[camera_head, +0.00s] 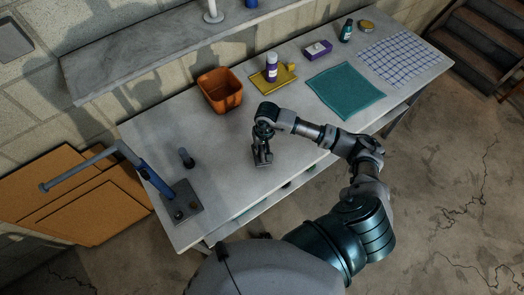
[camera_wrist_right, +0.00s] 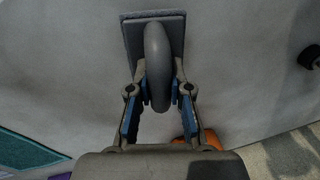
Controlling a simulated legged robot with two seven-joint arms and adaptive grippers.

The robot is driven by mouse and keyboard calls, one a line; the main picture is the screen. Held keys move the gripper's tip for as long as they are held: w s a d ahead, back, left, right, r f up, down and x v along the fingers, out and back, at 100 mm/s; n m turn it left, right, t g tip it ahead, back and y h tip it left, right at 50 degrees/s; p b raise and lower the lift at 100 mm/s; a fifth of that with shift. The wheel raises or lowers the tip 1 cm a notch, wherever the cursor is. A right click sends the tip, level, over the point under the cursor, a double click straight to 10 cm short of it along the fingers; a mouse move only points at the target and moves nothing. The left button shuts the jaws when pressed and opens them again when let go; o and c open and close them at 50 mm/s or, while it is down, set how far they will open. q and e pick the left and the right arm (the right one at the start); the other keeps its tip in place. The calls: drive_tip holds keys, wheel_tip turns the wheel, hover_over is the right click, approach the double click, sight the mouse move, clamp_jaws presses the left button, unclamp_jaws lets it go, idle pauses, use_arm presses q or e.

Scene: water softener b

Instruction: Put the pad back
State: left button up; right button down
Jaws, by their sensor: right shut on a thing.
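The pad (camera_wrist_right: 157,60) is a dark grey rectangular plate with a rounded grey handle standing up from it. In the right wrist view, the fingers of my right gripper (camera_wrist_right: 158,97) are closed on either side of the handle, with blue pads facing it. In the head view, my right gripper (camera_head: 263,152) is low over the front middle of the grey worktop, with the pad (camera_head: 262,160) small and partly hidden below it. I cannot tell whether the plate touches the worktop. My left gripper is not in view.
An orange bin (camera_head: 220,91) stands behind the gripper. A purple-labelled bottle (camera_head: 271,67) on a yellow cloth, a purple box (camera_head: 318,50) and a teal cloth (camera_head: 345,90) lie to the right. A blue-levered fixture (camera_head: 183,202) and a dark knob (camera_head: 186,158) are left. Worktop between is clear.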

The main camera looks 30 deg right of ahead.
drive_tip(key=f, duration=0.1)
drive_tip(key=f+p, duration=0.1)
drive_tip(key=f, duration=0.1)
drive_tip(key=shift+s+a, duration=0.1)
drive_tip(key=shift+a, duration=0.2)
drive_tip(key=shift+d+f, duration=0.25)
drive_tip(key=shift+d, duration=0.15)
drive_tip(key=c, duration=1.1)
unclamp_jaws()
drive_tip(key=shift+d, duration=0.25)
drive_tip(key=shift+a, duration=0.15)
drive_tip(key=shift+a+r, duration=0.2)
drive_tip(key=shift+a, duration=0.05)
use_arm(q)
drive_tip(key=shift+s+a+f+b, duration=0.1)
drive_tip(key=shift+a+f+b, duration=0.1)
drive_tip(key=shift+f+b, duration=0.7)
use_arm(e)
drive_tip(key=r, duration=0.7)
drive_tip(key=d+r, duration=0.1)
drive_tip(key=r, duration=0.3)
drive_tip(key=shift+s+d+r, duration=0.1)
drive_tip(key=shift+s+r, duration=0.1)
drive_tip(key=shift+r, duration=0.15)
